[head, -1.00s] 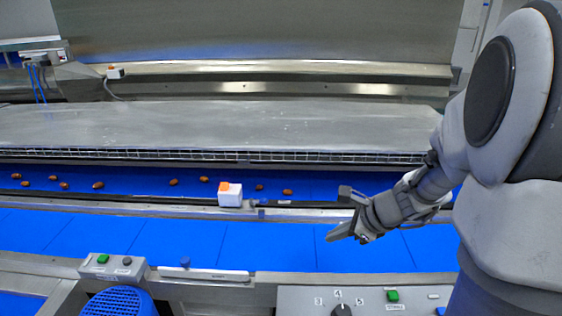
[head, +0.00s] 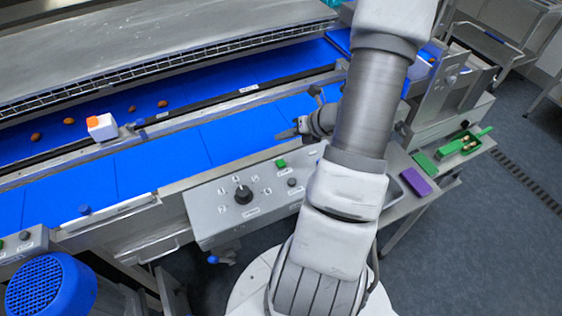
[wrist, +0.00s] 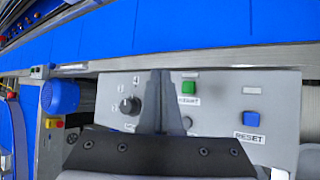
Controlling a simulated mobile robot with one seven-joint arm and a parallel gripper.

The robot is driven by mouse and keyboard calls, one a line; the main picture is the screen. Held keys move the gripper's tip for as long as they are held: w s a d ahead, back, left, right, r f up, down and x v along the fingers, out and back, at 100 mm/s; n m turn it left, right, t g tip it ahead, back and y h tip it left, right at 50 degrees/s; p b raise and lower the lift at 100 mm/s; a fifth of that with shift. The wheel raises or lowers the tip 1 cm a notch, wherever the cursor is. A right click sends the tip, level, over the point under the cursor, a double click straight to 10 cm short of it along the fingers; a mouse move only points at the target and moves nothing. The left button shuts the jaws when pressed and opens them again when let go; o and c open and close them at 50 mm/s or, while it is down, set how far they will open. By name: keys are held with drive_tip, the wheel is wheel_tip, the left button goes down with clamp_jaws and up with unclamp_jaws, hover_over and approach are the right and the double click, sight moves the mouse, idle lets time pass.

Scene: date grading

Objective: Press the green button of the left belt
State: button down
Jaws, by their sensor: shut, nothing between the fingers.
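A grey control box with a green button (head: 1,244) and a dark button sits at the left edge of the head view, behind the blue motor. A larger panel (head: 215,208) in the middle has a dial and another green button (head: 281,163); this green button also shows in the wrist view (wrist: 189,87). Which belt each box serves I cannot read. My gripper (head: 285,134) is shut and empty, over the near blue belt's edge, just beyond the middle panel. In the wrist view its closed fingers (wrist: 160,74) stand between the dial and the green button, apart from it.
The blue motor (head: 50,286) stands at lower left. A blue reset button (wrist: 252,118) shows in the wrist view. A purple block (head: 415,181) and green tray (head: 462,144) lie right.

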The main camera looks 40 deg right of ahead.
sight(284, 165)
drive_tip(key=shift+f+b, duration=3.75)
drive_tip(key=shift+f, duration=0.65)
drive_tip(key=shift+f+b, duration=0.4)
drive_tip(key=shift+f+b, duration=0.45)
drive_tip(key=shift+f, duration=0.05)
drive_tip(key=shift+r, duration=0.1)
drive_tip(key=shift+r+p, duration=0.8)
drive_tip(key=shift+r, duration=0.15)
wheel_tip(284, 165, up, 5)
drive_tip(key=p, duration=0.4)
